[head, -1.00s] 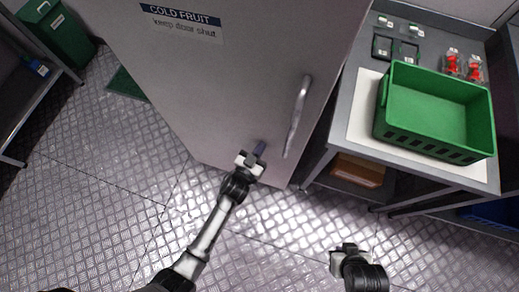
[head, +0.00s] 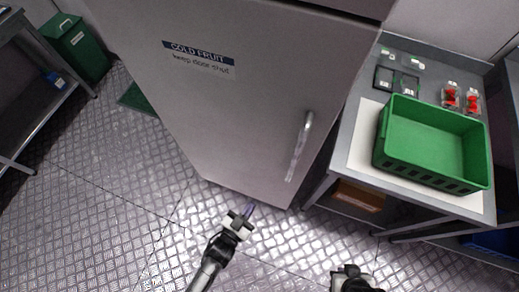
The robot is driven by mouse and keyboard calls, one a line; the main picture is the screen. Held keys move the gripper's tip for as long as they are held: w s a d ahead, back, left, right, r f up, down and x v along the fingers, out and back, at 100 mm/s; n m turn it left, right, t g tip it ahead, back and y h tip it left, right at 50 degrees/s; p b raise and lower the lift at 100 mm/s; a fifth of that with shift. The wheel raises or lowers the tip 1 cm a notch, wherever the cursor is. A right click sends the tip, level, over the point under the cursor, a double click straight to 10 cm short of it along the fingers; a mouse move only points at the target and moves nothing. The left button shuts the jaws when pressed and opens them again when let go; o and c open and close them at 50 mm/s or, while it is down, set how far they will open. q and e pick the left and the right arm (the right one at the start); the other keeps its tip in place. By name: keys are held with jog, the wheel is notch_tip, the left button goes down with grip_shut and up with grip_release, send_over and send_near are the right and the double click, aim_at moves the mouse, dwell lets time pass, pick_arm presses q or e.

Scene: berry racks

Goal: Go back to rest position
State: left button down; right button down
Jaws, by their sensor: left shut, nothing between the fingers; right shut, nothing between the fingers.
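My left gripper (head: 248,211) is shut and empty, low in front of the fridge's bottom edge, apart from the handle. My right gripper (head: 350,272) shows at the bottom edge of the head view, over the floor in front of the table; it is shut and holds nothing, and its fingertips are hard to make out. The grey fridge (head: 240,110), labelled "COLD FRUIT keep door shut", has its door closed. Its upright handle (head: 300,146) is on the door's right side.
A brown box (head: 357,196) sits below. A green bin (head: 74,47) and dark shelf (head: 35,95) stand left. The floor between is clear.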

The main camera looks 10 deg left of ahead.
pick_arm(q)
jog(key=s+a+f+n+g+y, duration=0.2)
jog(key=a+f+g+y, duration=0.35)
jog(key=g, duration=0.35)
jog(key=s+a+r+g+p, duration=0.2)
jog(key=s+a+r+p, duration=0.15)
jog(key=s+r, duration=0.45)
jog(key=s+a+r+g+p, duration=0.25)
jog(key=a+r, duration=0.25)
jog(key=r, duration=0.6)
notch_tip(320, 180, up, 36)
jog(key=p, duration=3.5)
jog(key=shift+s+d+r+p, duration=0.25)
jog(key=shift+p, duration=0.05)
jog(key=shift+a, duration=0.1)
